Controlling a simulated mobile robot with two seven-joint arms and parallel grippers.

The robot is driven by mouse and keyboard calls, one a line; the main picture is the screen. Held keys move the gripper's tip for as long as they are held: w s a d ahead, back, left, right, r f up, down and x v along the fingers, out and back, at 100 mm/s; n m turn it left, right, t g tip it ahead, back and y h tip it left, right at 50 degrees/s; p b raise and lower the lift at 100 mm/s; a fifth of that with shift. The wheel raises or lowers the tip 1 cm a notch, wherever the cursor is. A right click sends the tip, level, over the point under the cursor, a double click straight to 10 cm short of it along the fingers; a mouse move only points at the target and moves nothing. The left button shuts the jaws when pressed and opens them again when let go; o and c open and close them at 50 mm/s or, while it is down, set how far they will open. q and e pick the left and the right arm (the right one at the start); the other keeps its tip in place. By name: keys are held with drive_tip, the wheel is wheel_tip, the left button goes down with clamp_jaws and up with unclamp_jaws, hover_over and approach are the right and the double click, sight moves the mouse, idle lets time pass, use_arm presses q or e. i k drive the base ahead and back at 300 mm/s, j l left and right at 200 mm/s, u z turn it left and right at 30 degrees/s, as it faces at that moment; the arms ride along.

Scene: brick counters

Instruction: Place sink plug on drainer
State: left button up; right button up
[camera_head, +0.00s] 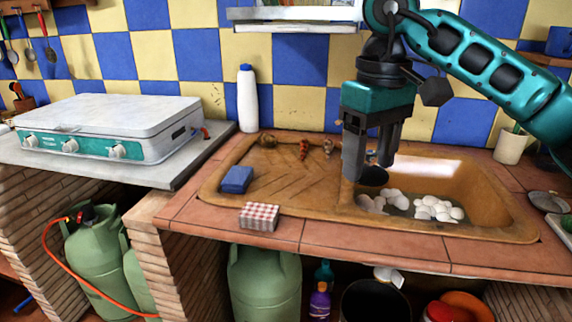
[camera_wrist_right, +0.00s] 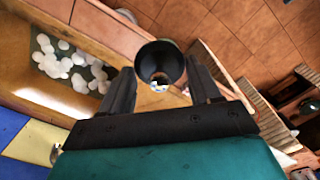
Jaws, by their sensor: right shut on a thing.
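The sink plug (camera_head: 372,176) is a black, round, cup-shaped piece between the fingers of my right gripper (camera_head: 370,166). In the wrist view the plug (camera_wrist_right: 150,53) sits between the two fingertips of the right gripper (camera_wrist_right: 160,82), its open round face toward the camera. The right gripper is shut on it and holds it above the divide between basin and drainer. The drainer (camera_head: 285,180) is the grooved brown left part of the sink unit, to the left of the gripper. The basin (camera_head: 480,185) on the right holds water with white foam. My left gripper is not in view.
A blue sponge (camera_head: 237,179) lies on the drainer's left edge, and small orange-brown items (camera_head: 304,149) lie along its back. A red-checked box (camera_head: 259,216) is at the front. A white bottle (camera_head: 247,100) stands behind. The drainer's middle is clear.

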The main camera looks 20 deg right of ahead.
sight(298, 191)
drive_tip(key=i, duration=0.95)
